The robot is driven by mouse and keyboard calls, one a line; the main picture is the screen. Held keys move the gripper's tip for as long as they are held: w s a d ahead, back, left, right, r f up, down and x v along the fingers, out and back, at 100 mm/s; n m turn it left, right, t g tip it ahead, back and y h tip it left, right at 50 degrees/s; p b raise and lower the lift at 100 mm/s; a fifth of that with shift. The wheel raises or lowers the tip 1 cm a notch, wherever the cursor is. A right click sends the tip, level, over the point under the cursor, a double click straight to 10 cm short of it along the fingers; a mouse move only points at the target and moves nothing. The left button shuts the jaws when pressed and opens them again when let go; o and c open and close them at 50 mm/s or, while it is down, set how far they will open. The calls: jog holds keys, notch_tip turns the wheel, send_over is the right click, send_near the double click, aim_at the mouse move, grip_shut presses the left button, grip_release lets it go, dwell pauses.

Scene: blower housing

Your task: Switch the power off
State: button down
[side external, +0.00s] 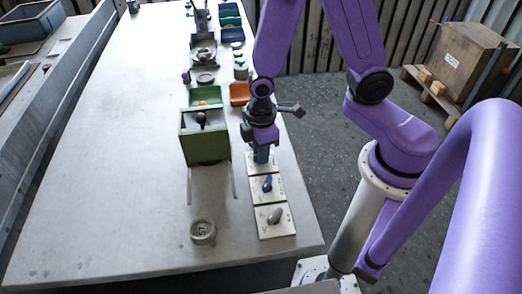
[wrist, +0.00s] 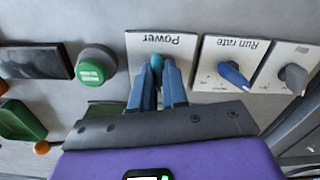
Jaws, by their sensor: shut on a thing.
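The Power switch is a white plate (wrist: 135,50) with an upside-down "Power" label and a teal knob (wrist: 156,62) in the wrist view. My gripper (wrist: 160,75) points at this plate, its two blue fingers shut on the knob from both sides. The fingers hide most of the knob, so its turn position cannot be told. In the side view my gripper (side external: 262,160) reaches down onto the farthest of three white plates in a row; its knob is hidden there.
Beside it are the Run rate plate with a blue knob (wrist: 233,75) and a plate with a grey knob (wrist: 294,78). A green button (wrist: 95,66) sits on the other side. A green box (side external: 205,145) stands left of my gripper. The table's left side is clear.

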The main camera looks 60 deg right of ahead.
jog(key=shift+w+a, duration=0.1)
jog(key=n, duration=0.4)
dwell(0.3)
jog(key=c, duration=1.2)
grip_release()
jog(key=shift+c, duration=0.2)
jog(key=shift+r, duration=3)
jog(key=shift+s+r, duration=0.3)
jog(key=shift+s, duration=0.05)
jog(key=s+d+r+m, duration=0.3)
jog(key=s+r, duration=0.5)
jog(key=s, duration=0.4)
jog(key=shift+s+d, duration=0.25)
jog(key=shift+d, duration=0.45)
